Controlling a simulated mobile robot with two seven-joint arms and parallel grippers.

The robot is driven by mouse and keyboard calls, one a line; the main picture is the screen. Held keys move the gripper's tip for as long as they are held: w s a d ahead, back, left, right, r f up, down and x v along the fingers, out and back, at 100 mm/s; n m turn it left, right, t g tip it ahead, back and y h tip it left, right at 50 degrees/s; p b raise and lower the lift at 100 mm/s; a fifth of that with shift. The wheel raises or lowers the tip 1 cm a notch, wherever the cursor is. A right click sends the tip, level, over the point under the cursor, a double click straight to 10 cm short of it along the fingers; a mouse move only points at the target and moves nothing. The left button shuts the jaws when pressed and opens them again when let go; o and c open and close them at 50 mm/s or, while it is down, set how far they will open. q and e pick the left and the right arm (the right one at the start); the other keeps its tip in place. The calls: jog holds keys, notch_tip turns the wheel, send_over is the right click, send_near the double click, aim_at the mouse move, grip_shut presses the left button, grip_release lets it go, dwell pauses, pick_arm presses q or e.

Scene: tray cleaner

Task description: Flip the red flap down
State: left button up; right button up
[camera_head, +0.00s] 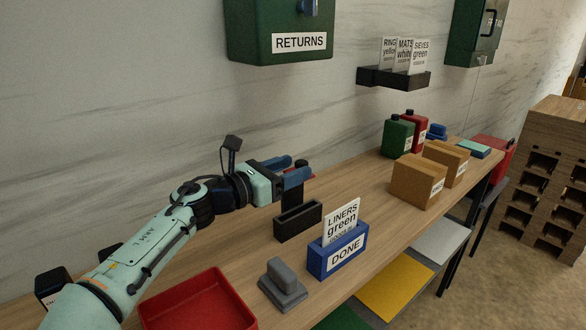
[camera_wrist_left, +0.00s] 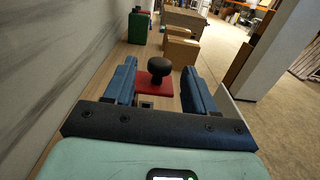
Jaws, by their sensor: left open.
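The red flap (camera_wrist_left: 152,86) shows in the left wrist view as a flat red plate with a round black knob (camera_wrist_left: 159,67). My left gripper (camera_wrist_left: 159,72) is open, with one blue finger on each side of the knob and a gap on both sides. In the head view my left gripper (camera_head: 289,170) is above the back of the bench, and its fingers mostly hide the flap. I cannot tell whether the fingers are level with the knob or above it. My right gripper is not in view.
A black open holder (camera_head: 298,222) stands below the gripper, and a blue DONE box (camera_head: 338,252) with a LINERS card is in front. A grey block (camera_head: 282,285) and red tray (camera_head: 200,305) are nearer. Cardboard boxes (camera_head: 418,180) stand farther right. The wall is close behind.

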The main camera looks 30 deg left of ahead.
pick_arm(q)
jog(key=v, duration=1.2)
jog(key=shift+s, duration=0.2)
